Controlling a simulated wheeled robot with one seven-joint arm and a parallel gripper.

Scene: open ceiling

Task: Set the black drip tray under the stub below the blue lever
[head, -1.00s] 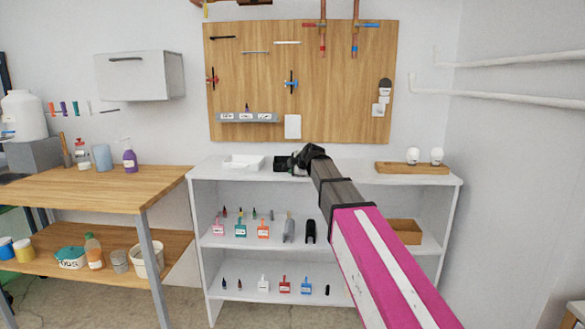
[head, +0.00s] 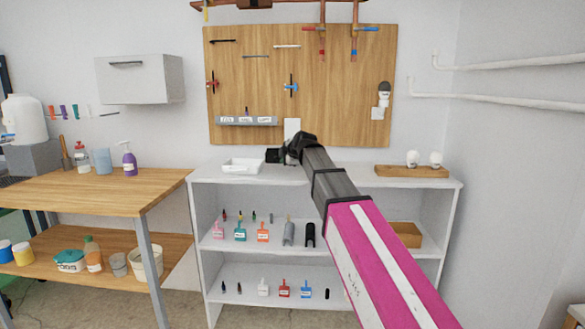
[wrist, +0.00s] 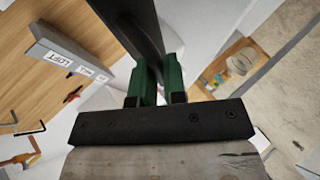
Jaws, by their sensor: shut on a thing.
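My gripper (head: 288,150) is shut on the black drip tray (head: 273,155), just above the back of the white shelf top. My gripper and arm hide part of the tray. In the wrist view, the green fingers of my gripper (wrist: 154,85) grip the dark tray (wrist: 140,22), which looks tilted edge-on there. The blue lever (head: 367,29) is on the right copper pipe at the top of the wooden board. The stub (head: 355,46) hangs below it, above and to the right of the tray. A red lever (head: 312,27) is on the left pipe.
A white tray (head: 229,168) stands on the white shelf unit (head: 345,177), left of my gripper. A wooden tray (head: 400,171) with white bulbs is at the right. A grey labelled rack (head: 248,121) and a white plate (head: 291,127) are on the board.

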